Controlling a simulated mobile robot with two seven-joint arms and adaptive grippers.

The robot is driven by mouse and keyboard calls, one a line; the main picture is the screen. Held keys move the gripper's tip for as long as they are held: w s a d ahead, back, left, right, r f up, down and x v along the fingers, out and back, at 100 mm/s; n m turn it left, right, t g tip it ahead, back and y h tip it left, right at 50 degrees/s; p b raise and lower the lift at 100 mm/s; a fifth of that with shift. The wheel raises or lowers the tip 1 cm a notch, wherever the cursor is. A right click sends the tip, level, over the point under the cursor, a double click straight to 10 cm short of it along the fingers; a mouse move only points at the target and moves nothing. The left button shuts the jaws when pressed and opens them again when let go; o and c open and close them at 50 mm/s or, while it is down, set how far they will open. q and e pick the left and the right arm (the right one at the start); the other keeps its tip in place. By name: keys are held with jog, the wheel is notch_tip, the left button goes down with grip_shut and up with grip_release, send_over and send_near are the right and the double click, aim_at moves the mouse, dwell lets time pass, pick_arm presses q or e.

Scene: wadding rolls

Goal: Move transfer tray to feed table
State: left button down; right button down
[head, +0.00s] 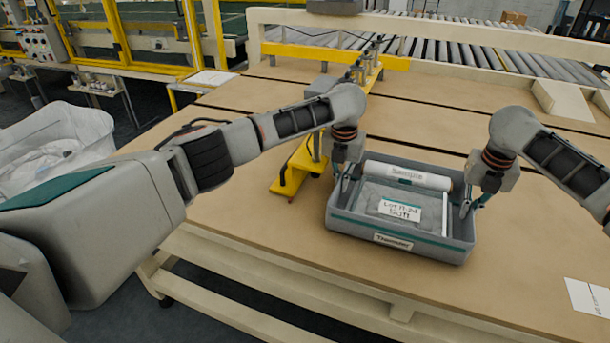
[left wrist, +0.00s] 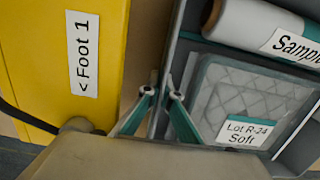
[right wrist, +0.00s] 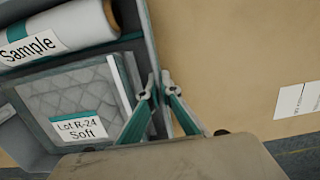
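The grey transfer tray (head: 440,251) is at the front part of the wooden table, its front label reading "Transfer". It holds a white roll (head: 405,176) marked "Sample" and a quilted pad (head: 375,198) labelled "Lot R-24 Soft". My left gripper (head: 346,191) is at the tray's left wall; in the left wrist view its fingers (left wrist: 162,94) are closed either side of that wall. My right gripper (head: 467,206) is at the right wall; in the right wrist view its fingers (right wrist: 156,88) are closed either side of it. I cannot tell whether the tray is clear of the tabletop.
A yellow foot piece (head: 300,167) marked "Foot 1" stands just left of the tray. A roller conveyor (head: 450,50) lies behind the wooden table (head: 250,215). A white paper (head: 588,297) is at the right. A bin of wadding (head: 55,140) stands left.

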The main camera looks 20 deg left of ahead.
pick_arm(q)
jog(key=shift+a+f, duration=0.15)
jog(key=shift+a, duration=0.1)
pick_arm(e)
jog(key=shift+d+f, duration=0.15)
jog(key=shift+d, duration=0.05)
pick_arm(q)
jog(key=c, duration=2.6)
grip_release()
jog(key=shift+f, duration=0.15)
jog(key=shift+c, duration=0.2)
pick_arm(e)
jog(key=c, duration=2.6)
grip_release()
jog(key=shift+f, duration=0.15)
jog(key=shift+c, duration=0.2)
pick_arm(q)
jog(key=o, duration=0.4)
jog(key=shift+c, duration=0.2)
pick_arm(e)
jog(key=o, duration=0.4)
jog(key=shift+c, duration=0.2)
pick_arm(q)
jog(key=shift+d, duration=0.1)
pick_arm(e)
jog(key=shift+a, duration=0.1)
jog(key=shift+a, duration=0.1)
pick_arm(q)
jog(key=shift+d, duration=0.1)
